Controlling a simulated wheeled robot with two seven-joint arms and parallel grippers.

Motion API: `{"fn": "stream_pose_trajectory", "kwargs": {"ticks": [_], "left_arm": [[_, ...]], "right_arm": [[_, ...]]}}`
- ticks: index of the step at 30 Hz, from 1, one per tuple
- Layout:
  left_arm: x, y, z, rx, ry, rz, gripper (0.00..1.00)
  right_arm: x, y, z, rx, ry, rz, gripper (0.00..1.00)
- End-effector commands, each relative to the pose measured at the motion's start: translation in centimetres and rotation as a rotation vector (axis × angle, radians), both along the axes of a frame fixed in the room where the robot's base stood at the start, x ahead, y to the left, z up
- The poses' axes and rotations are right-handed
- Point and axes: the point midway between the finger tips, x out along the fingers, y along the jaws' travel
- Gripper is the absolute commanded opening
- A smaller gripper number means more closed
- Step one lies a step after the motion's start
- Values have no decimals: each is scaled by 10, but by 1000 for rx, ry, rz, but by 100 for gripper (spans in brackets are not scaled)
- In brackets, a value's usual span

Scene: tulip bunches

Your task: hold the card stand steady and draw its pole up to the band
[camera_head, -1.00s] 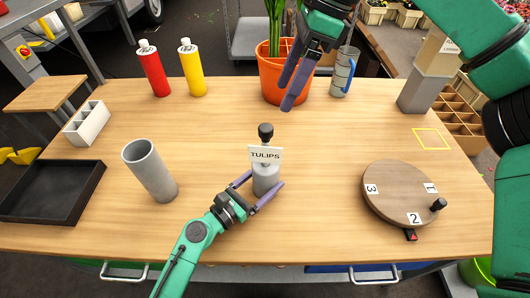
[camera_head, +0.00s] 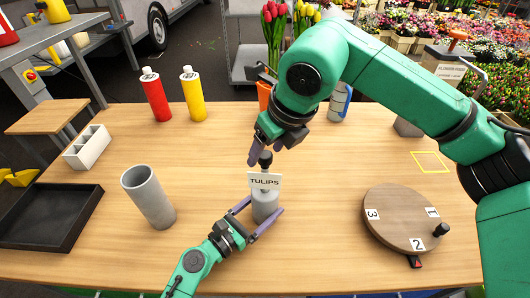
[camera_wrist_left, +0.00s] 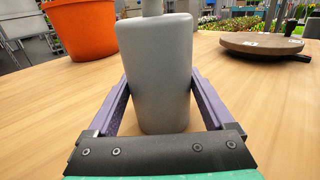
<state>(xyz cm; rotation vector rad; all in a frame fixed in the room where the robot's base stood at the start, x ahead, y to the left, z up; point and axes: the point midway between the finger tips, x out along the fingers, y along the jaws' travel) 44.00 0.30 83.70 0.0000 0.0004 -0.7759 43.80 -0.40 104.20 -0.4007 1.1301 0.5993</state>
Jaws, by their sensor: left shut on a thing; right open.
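My right gripper (camera_head: 262,152) is open at the knob, pointing down from above, with one finger showing left of the knob. Its other finger is mostly hidden. The pole is largely covered by the card, and I cannot make out the band.
A grey tube (camera_head: 149,197) stands to the left, beside a black tray (camera_head: 45,245). A round numbered turntable (camera_head: 400,215) is at the right. Red (camera_head: 156,96) and yellow (camera_head: 193,95) bottles stand at the back. The orange pot (camera_wrist_left: 82,30) is behind the stand.

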Motion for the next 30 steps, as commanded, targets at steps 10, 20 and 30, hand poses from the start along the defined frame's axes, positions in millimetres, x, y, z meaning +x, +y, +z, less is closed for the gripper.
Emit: {"fn": "stream_pose_trajectory", "kwargs": {"ticks": [10,20,30], "left_arm": [[0,0,-1,1,1,1,3],[0,0,-1,1,1,1,3],[0,0,-1,1,1,1,3]], "right_arm": [[6,5,-17,0,-1,1,69],[6,4,-17,0,0,0,0],[6,4,-17,0,0,0,0]]}}
